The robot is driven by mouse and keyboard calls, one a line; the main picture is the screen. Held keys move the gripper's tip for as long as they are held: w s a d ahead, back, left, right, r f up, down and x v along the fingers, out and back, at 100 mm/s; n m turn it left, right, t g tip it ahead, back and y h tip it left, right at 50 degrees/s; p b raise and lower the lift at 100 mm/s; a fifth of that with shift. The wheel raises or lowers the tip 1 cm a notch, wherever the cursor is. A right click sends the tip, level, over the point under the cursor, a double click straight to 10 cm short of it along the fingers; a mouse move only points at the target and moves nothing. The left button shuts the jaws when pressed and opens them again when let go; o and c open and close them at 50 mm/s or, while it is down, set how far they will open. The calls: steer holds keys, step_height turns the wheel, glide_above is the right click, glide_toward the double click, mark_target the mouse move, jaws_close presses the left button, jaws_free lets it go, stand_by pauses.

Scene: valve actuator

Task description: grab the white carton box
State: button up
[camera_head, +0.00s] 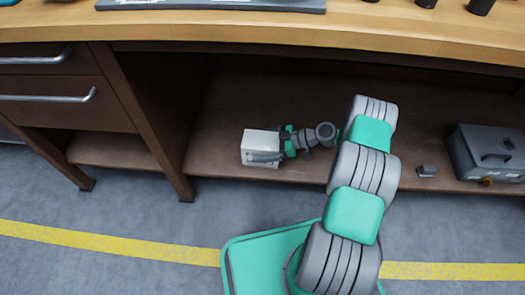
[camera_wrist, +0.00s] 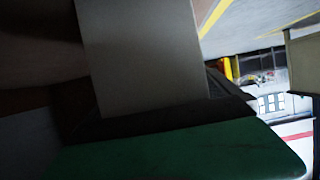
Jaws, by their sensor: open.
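The white carton box (camera_head: 250,142) stands on the low shelf under the workbench, left of my arm in the head view. My gripper (camera_head: 268,156) reaches it from the right, and one grey finger lies across the box's near face. The far finger is hidden behind the box. In the wrist view a pale flat face of the box (camera_wrist: 140,50) fills the upper middle, close in front of my gripper's dark front edge (camera_wrist: 160,118). My gripper is open around the box; whether the fingers touch it cannot be told.
The wooden benchtop (camera_head: 300,30) overhangs the shelf (camera_head: 225,115). A dark cabinet side panel (camera_head: 150,120) and drawers stand left of the box. A grey toolbox (camera_head: 487,152) and a small grey block (camera_head: 427,171) sit right of my arm. Open floor lies in front.

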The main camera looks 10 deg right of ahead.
steer(key=shift+c, duration=0.2)
steer(key=c, duration=1.8)
